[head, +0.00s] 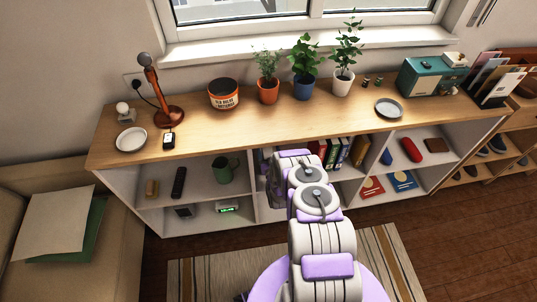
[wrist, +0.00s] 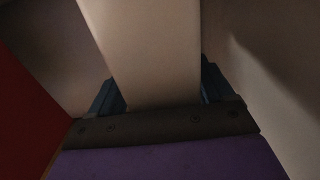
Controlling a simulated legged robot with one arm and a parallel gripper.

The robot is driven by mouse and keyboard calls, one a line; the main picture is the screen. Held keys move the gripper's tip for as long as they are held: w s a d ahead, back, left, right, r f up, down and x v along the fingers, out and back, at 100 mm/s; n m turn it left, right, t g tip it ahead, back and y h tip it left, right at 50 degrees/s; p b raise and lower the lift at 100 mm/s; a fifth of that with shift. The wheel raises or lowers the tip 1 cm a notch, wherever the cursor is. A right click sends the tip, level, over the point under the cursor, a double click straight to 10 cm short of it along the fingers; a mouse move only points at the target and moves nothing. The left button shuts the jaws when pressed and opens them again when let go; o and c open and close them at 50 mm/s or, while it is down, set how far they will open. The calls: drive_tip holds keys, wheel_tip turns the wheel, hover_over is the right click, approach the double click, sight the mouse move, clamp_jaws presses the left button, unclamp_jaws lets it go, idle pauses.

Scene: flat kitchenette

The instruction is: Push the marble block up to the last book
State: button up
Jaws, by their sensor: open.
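In the head view, upright books (head: 332,153) stand in the upper middle compartment of the shelf unit, and my arm hides part of this compartment. I cannot make out the marble block there. My gripper is hidden there behind my own arm. In the wrist view, a pale block-like thing (wrist: 150,50), perhaps the marble block, fills the middle. My gripper (wrist: 160,88) is open, with its dark fingers showing on either side of it; I cannot tell whether they touch it. A red surface (wrist: 22,105), perhaps a book, stands close at the left.
The wooden shelf top (head: 300,131) lies above the compartment, bearing plants, a lamp (head: 166,108) and a teal radio (head: 432,76). A green mug (head: 223,170) stands in the left compartment. A red object (head: 411,150) lies in the right one. Pale walls crowd the wrist view.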

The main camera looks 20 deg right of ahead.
drive_tip(key=shift+a+r, duration=0.1)
drive_tip(key=shift+a, duration=0.4)
drive_tip(key=shift+c, duration=0.8)
drive_tip(key=shift+d, duration=0.35)
drive_tip(key=c, duration=0.7)
drive_tip(key=shift+a, duration=0.15)
clamp_jaws()
